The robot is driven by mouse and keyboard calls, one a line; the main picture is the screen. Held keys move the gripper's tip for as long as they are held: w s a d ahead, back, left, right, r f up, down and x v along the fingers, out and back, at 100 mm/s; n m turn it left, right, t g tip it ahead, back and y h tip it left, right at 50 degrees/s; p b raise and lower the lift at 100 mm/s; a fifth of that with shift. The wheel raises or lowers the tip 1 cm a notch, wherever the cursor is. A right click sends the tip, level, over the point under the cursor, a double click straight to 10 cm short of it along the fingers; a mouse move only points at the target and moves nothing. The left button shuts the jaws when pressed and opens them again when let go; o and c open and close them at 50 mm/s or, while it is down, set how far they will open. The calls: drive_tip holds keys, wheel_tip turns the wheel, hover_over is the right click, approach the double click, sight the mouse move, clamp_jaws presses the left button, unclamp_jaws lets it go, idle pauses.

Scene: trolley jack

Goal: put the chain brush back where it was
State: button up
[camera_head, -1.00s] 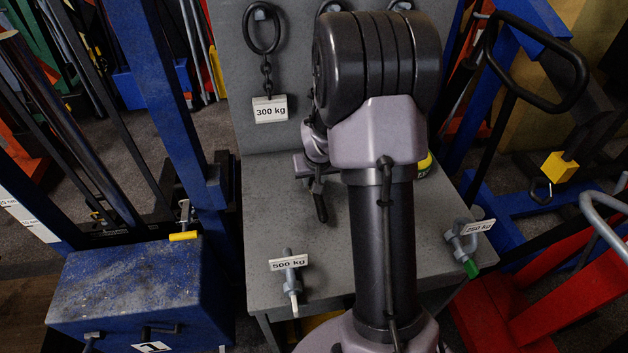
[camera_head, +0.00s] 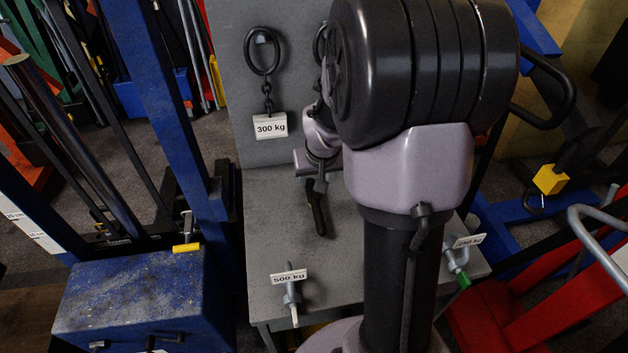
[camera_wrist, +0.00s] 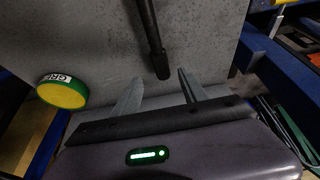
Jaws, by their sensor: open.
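The chain brush, seen as a dark stick-like handle (camera_head: 318,212), appears to lie on the grey bench top just below my gripper (camera_head: 317,178). In the wrist view its dark handle (camera_wrist: 151,30) runs in from the top edge, and its blunt end shows between my two fingertips (camera_wrist: 157,82). The fingers are apart and not closed on it. I cannot tell how far the handle is from the fingers in depth. The rest of the brush is out of the wrist view, and my arm hides part of the bench in the head view.
A grey bench (camera_head: 265,215) has a back panel with a hanging chain and 300 kg tag (camera_head: 270,126). Hooks with a 500 kg tag (camera_head: 288,276) and another tag (camera_head: 469,241) stand at its front. A green-yellow tin (camera_wrist: 62,92) shows in the wrist view. Blue frames flank the bench.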

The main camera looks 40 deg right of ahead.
drive_tip(key=s+a+r+t+y, duration=0.1)
drive_tip(key=s+a+r, duration=0.3)
drive_tip(key=a+r, duration=0.7)
drive_tip(key=s+a+r+y, duration=0.3)
drive_tip(key=s+a+r, duration=0.1)
drive_tip(key=s+a, duration=1)
drive_tip(key=shift+s+a+n+t, duration=0.15)
drive_tip(key=shift+s+n+t, duration=0.2)
drive_tip(key=shift+n+t, duration=0.05)
